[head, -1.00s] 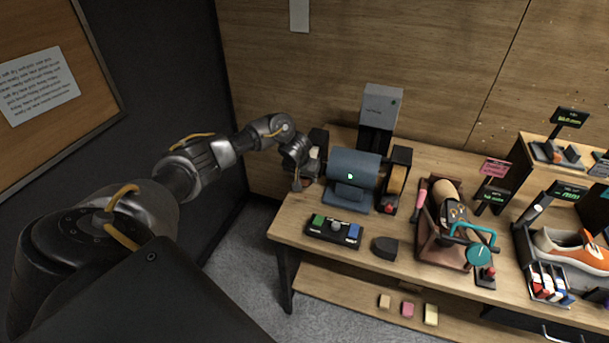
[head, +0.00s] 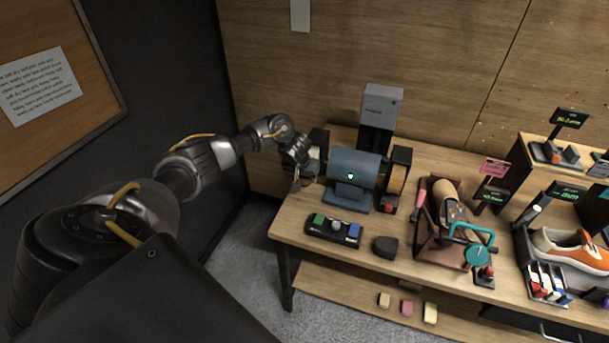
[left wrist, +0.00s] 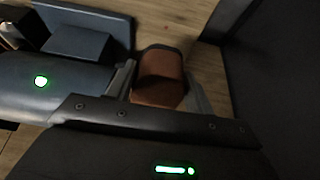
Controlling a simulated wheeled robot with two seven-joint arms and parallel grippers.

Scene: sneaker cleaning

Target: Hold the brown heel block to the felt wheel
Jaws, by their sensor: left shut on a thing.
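My left gripper (head: 300,180) is shut on the brown heel block, at the left end of the blue bench motor (head: 353,170). In the left wrist view the brown heel block (left wrist: 159,80) sits between the two fingers, with a darker top edge. The motor (left wrist: 45,88) lies to the left of the block there, with a green light lit. A dark wheel guard (head: 319,141) stands at the motor's left end, beside the gripper. The gripper partly hides the wheel there, and I cannot tell whether the block touches it. A tan wheel (head: 398,178) shows at the right end.
A black tray (head: 318,239) with coloured pieces and a dark block (head: 385,247) lie in front of the motor. A shoe stand (head: 432,240) with a teal-handled clamp is to the right. An orange sneaker (head: 572,248) sits farther right. The wall is close behind.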

